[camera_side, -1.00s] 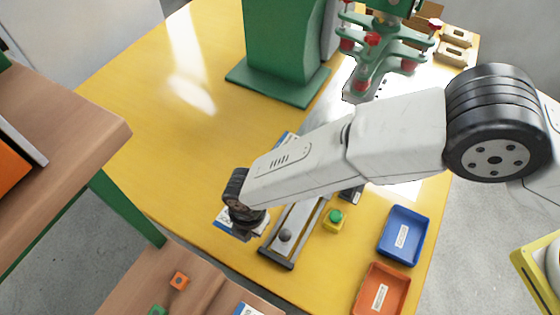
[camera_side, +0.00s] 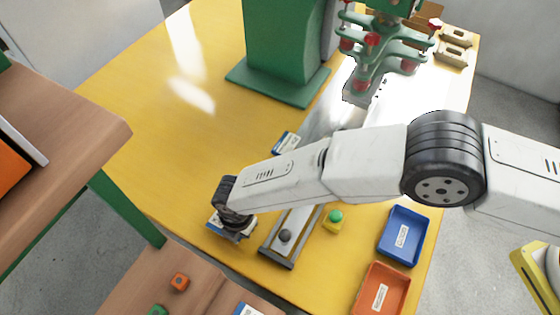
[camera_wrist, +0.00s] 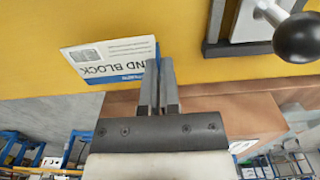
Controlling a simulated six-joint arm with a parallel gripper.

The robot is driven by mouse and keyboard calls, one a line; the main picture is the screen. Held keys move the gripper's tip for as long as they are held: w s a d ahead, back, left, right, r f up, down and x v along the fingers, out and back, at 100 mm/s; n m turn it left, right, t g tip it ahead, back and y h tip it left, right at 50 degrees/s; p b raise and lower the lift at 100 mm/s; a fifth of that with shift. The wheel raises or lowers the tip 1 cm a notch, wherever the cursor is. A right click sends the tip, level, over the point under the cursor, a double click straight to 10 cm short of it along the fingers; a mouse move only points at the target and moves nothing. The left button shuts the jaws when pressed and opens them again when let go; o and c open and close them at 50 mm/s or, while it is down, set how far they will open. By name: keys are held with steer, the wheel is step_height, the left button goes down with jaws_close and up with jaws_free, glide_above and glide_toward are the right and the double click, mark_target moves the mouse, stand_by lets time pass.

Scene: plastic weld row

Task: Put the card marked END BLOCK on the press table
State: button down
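The END BLOCK card (camera_wrist: 105,62) is white with a blue patch, its print upside down in the wrist view. In the side view the card (camera_side: 216,226) is at the near edge of the yellow press table (camera_side: 130,130), partly hidden by my wrist. My gripper (camera_wrist: 159,62) has its two fingers close together at the card's right edge, with a narrow gap between them. It looks shut on the card. In the side view my gripper (camera_side: 238,228) points down there; the fingertips are mostly hidden. I cannot tell whether the card touches the table.
A rail with a dark knob (camera_side: 285,236) lies right of my gripper, then a green button on a yellow base (camera_side: 334,221). Blue (camera_side: 404,236) and orange (camera_side: 382,290) trays sit further right. Another card (camera_side: 286,142) lies behind my arm. A green press (camera_side: 285,50) stands at the back.

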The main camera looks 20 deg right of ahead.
steer(key=shift+f, duration=1.05)
steer(key=shift+f, duration=0.15)
steer(key=c, duration=0.9)
jaws_free()
steer(key=shift+o, duration=0.2)
step_height(320, 180, up, 12)
